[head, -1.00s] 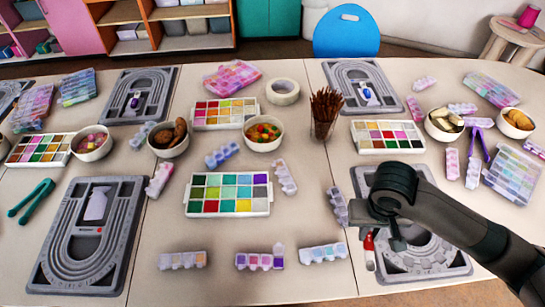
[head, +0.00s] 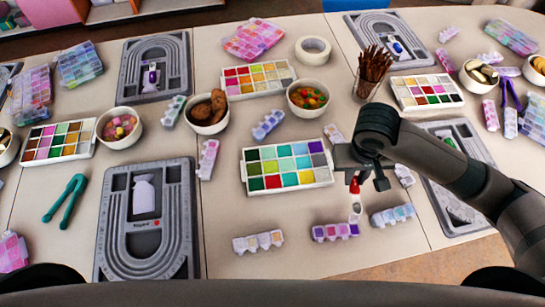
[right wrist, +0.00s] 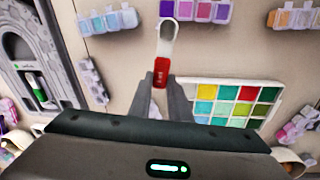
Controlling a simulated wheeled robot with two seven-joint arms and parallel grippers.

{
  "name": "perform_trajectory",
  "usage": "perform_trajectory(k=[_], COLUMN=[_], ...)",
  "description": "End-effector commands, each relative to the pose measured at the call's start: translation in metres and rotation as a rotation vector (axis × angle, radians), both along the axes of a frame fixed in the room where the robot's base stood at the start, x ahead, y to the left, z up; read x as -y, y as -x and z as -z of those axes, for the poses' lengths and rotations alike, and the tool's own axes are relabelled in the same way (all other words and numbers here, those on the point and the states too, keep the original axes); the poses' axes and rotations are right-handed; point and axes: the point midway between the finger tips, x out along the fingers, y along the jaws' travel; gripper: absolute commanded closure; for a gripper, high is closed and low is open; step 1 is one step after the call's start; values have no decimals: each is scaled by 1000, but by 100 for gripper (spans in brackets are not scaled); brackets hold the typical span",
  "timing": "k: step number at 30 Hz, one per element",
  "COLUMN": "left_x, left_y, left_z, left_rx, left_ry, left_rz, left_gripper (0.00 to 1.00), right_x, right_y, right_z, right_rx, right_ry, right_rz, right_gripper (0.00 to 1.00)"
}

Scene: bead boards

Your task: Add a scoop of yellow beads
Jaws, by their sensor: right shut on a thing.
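My right gripper (head: 360,182) is shut on a small scoop (head: 355,208) with a red handle and a pale bowl. The scoop hangs above the table, right of the middle white bead tray (head: 332,183) and near the front bead strips. In the right wrist view the scoop (right wrist: 162,72) sits between the fingers (right wrist: 160,88); I cannot make out beads in its bowl. That tray (right wrist: 232,118) shows beside the fingers, with a compartment that looks yellow. Another tray (head: 226,92) behind holds red and yellow-orange beads. My left gripper is out of view.
Purple (head: 335,232), pale (head: 258,241) and blue (head: 393,215) bead strips lie near the front edge. Grey bead boards lie left (head: 112,240) and right (head: 432,188). A cup of brown sticks (head: 366,88) and bowls (head: 308,109) stand behind.

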Motion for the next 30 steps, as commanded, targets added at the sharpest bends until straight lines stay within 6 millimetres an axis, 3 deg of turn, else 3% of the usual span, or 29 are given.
perform_trajectory(k=[11, 17, 23, 30], left_x=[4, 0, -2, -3], left_y=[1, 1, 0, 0], left_z=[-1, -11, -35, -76], left_rx=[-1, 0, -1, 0], left_ry=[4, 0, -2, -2], left_rz=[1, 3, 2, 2], left_gripper=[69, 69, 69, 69], right_x=[0, -10, -35, -80], right_y=[0, -2, -8, -20], right_z=[0, -3, -6, -8], right_rx=[1, 10, 39, 95], right_ry=[0, -2, -6, -34], right_rz=[-3, -77, -305, -728], right_gripper=[100, 100, 100, 100])
